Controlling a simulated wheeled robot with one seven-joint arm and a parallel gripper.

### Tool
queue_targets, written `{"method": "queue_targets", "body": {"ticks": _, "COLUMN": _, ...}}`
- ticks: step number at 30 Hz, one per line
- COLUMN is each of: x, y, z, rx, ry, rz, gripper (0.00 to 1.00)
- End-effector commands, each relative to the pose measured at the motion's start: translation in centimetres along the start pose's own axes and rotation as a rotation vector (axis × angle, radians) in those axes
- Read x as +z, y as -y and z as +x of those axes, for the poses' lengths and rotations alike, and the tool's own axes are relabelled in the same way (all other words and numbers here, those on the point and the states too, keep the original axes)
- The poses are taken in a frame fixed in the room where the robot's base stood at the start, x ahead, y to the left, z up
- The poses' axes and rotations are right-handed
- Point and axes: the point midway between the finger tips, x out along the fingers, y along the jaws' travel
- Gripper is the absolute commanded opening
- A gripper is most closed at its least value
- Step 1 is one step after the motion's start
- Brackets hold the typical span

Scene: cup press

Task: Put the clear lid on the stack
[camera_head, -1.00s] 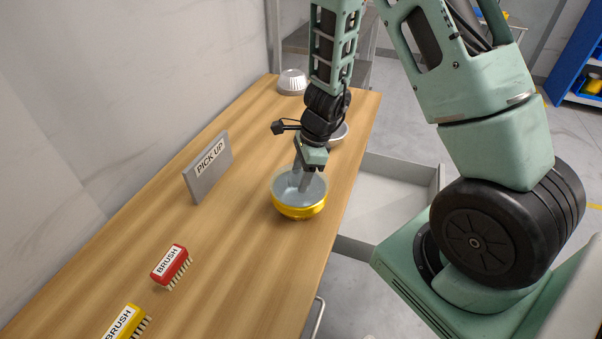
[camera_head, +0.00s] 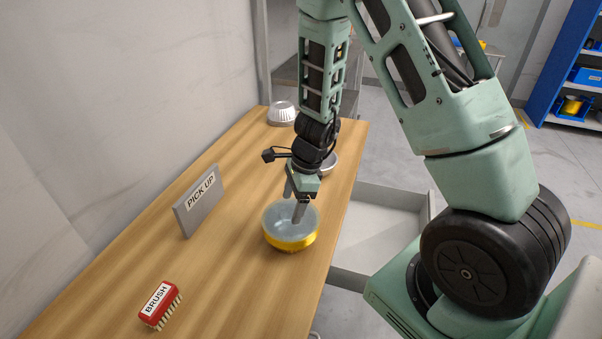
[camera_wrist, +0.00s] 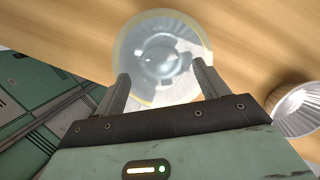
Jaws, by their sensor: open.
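The clear lid (camera_head: 280,216) is a see-through round piece sitting over a yellow bowl-shaped stack (camera_head: 291,243) on the wooden table. It looks about level, but I cannot tell how well it is seated. In the wrist view the lid (camera_wrist: 160,58) shows a pale ring with a round middle, and a thin yellow edge shows below it. My gripper (camera_head: 295,203) is open over the lid, pointing down. In the wrist view its two fingers (camera_wrist: 163,88) stand apart at the lid's near side, with nothing clamped between them.
A silver fluted cup (camera_head: 328,166) stands just behind my gripper and shows at right in the wrist view (camera_wrist: 303,110). Another fluted cup (camera_head: 282,113) is at the far end. A grey PICK UP sign (camera_head: 199,201) and a red brush (camera_head: 160,304) stand left.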

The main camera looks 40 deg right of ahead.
Motion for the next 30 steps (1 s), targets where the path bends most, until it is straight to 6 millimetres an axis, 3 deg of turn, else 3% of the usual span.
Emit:
{"method": "queue_targets", "body": {"ticks": 3, "x": 0.1, "y": 0.1, "z": -3.1, "rx": -0.006, "ry": 0.000, "rz": -0.002, "gripper": 0.73}}
{"method": "queue_targets", "body": {"ticks": 9, "x": 0.1, "y": 0.1, "z": -7.3, "rx": -0.005, "ry": 0.001, "rz": -0.001, "gripper": 0.73}}
{"method": "queue_targets", "body": {"ticks": 17, "x": 0.1, "y": 0.0, "z": -10.3, "rx": -0.002, "ry": 0.000, "rz": -0.002, "gripper": 0.73}}
{"method": "queue_targets", "body": {"ticks": 20, "x": 1.6, "y": -1.0, "z": -10.7, "rx": 0.015, "ry": 0.009, "rz": -0.094, "gripper": 0.73}}
{"method": "queue_targets", "body": {"ticks": 23, "x": 5.8, "y": -4.2, "z": -11.3, "rx": 0.062, "ry": 0.036, "rz": -0.394, "gripper": 0.73}}
{"method": "queue_targets", "body": {"ticks": 26, "x": 11.1, "y": -10.2, "z": -12.5, "rx": 0.124, "ry": 0.063, "rz": -0.915, "gripper": 0.73}}
{"method": "queue_targets", "body": {"ticks": 27, "x": 12.7, "y": -13.1, "z": -13.1, "rx": 0.149, "ry": 0.068, "rz": -1.157, "gripper": 0.73}}
{"method": "queue_targets", "body": {"ticks": 30, "x": 14.9, "y": -19.4, "z": -14.5, "rx": 0.200, "ry": 0.057, "rz": -1.719, "gripper": 0.73}}
